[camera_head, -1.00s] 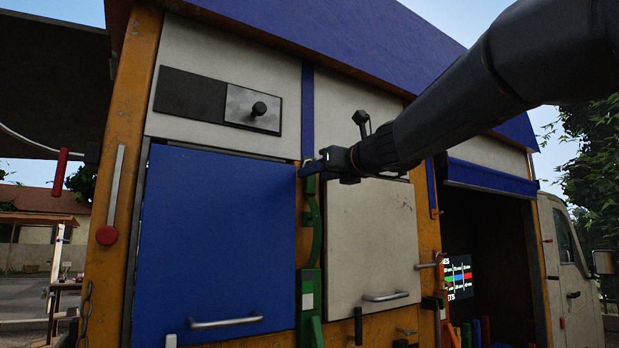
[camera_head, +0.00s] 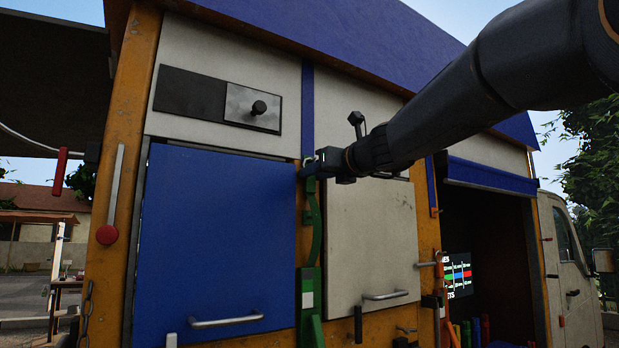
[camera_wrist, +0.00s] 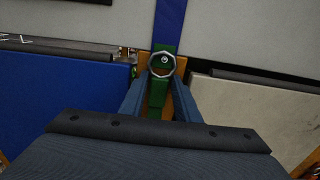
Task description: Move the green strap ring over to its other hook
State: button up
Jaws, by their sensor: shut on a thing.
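My gripper (camera_head: 312,166) is at the top of the orange post between the blue door and the pale door. It is shut on the green strap ring (camera_wrist: 151,66), a pale many-sided ring seen between the fingertips in the wrist view. A small round pale tip, apparently a hook's end (camera_wrist: 165,60), shows inside the ring's opening, with green behind it. I cannot tell whether the ring sits on it or in front of it. The green strap (camera_head: 315,215) hangs from the ring down the post to a green buckle (camera_head: 310,290).
The blue door (camera_head: 215,240) is left of the post and the pale door (camera_head: 370,240) right of it, both with bar handles low down. A sliding plate with a black knob (camera_head: 258,107) is above. An open bay (camera_head: 490,250) is farther right.

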jog(key=shift+r+p, duration=0.5)
jog(key=shift+r, duration=0.05)
jog(key=shift+s+d, duration=0.1)
jog(key=v, duration=0.4)
jog(key=shift+s+r, duration=0.1)
jog(key=shift+r, duration=0.25)
dwell(0.8)
jog(key=shift+f+b, duration=6.7)
jog(key=shift+f, duration=0.55)
jog(key=shift+w+a+f, duration=0.15)
jog(key=shift+w+a, duration=0.2)
jog(key=shift+w, duration=0.2)
jog(key=shift+w+a, duration=0.2)
jog(key=shift+w, duration=0.1)
